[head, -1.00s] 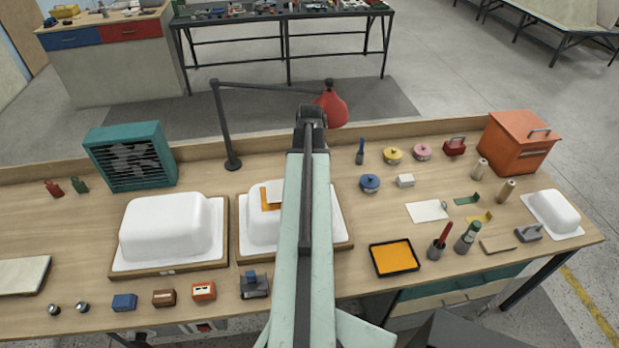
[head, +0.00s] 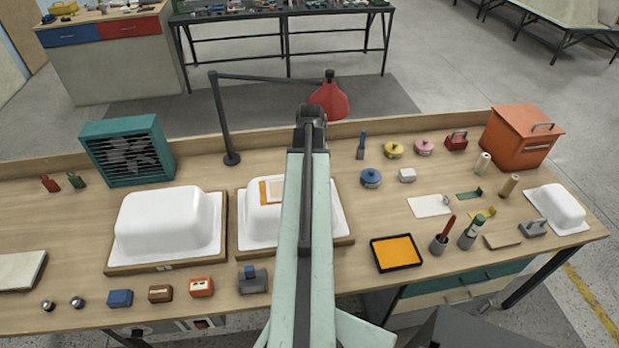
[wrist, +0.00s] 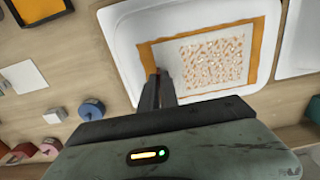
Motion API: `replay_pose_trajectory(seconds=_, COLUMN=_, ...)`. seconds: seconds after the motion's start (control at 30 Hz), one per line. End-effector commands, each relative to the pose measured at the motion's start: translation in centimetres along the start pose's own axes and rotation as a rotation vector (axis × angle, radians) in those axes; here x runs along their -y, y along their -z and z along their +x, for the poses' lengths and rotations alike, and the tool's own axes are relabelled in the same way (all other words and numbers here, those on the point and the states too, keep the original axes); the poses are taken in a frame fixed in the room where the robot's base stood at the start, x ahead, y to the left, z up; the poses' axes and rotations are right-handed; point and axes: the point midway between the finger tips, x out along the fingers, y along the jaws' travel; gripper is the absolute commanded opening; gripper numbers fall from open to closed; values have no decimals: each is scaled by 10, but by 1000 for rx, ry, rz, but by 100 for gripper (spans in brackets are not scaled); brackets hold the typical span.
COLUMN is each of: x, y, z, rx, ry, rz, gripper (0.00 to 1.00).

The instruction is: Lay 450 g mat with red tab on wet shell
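A white shell (head: 252,230) sits on a wood-framed board in the middle of the bench, partly hidden behind my arm. An orange patch (head: 263,193) lies on its top, and it also shows in the wrist view (wrist: 262,50). A pale mat with orange-brown speckles (wrist: 212,60) lies over the patch, leaving an orange border. The mat also shows in the head view (head: 275,189). The gripper is hidden in the head view.
A second white shell (head: 165,225) stands on its board to the left. A red-shaded lamp (head: 328,100) stands behind the middle shell. To the right are an orange tray (head: 396,253), a white sheet (head: 428,206) and several pots and tools. A small shell (head: 556,208) is at the far right.

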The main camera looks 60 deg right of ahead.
Motion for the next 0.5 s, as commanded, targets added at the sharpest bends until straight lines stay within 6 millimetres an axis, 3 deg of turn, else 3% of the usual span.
replay_pose_trajectory(seconds=0.27, x=0, y=0, z=1, rx=0, ry=0, rz=0, gripper=0)
replay_pose_trajectory(seconds=0.37, x=0, y=0, z=1, rx=0, ry=0, rz=0, gripper=27)
replay_pose_trajectory(seconds=0.5, x=0, y=0, z=1, rx=0, ry=0, rz=-1, gripper=30)
